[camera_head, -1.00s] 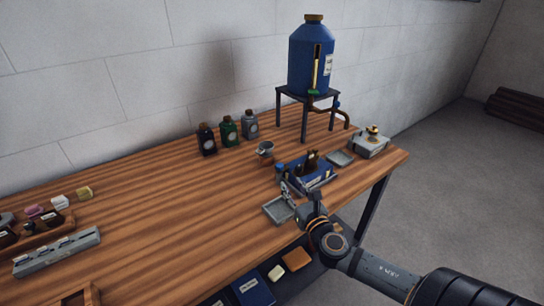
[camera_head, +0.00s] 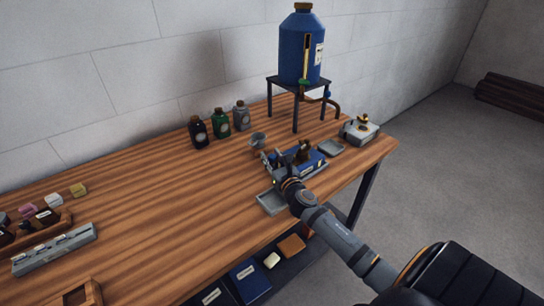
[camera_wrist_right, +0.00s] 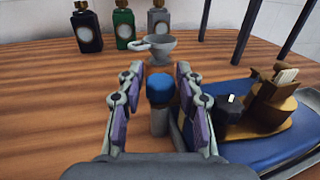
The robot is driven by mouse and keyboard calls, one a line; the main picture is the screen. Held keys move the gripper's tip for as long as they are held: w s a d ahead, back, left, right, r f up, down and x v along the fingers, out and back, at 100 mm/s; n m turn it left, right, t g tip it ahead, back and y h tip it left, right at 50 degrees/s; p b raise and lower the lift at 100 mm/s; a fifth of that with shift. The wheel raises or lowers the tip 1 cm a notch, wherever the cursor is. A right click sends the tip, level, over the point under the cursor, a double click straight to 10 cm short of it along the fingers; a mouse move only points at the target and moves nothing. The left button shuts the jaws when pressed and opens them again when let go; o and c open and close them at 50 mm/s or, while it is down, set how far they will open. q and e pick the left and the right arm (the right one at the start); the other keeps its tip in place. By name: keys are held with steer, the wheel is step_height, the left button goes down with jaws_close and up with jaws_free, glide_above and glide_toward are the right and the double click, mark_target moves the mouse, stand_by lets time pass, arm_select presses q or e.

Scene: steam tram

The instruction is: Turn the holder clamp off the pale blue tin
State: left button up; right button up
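My right gripper (camera_head: 275,162) is open at the left end of a blue tray-like base (camera_head: 313,163). In the right wrist view its fingers (camera_wrist_right: 160,75) stand apart on either side of an upright grey post with a blue knob-like top (camera_wrist_right: 159,88). I see gaps on both sides; no contact shows. Beside it on the blue base (camera_wrist_right: 265,150) are a small black piece with a white spot (camera_wrist_right: 229,108) and a brown holder with pale strips (camera_wrist_right: 274,98). I cannot tell which part is the clamp or make out a pale blue tin. My left gripper is not in view.
A grey cup (camera_wrist_right: 160,46) stands just beyond the fingers. Dark, green and grey bottles (camera_head: 220,123) line the back. A blue tank (camera_head: 302,45) stands on a frame. A shallow grey tray (camera_head: 271,203) lies in front. The middle of the table is clear.

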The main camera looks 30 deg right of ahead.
steer(key=shift+c, duration=0.3)
jaws_close()
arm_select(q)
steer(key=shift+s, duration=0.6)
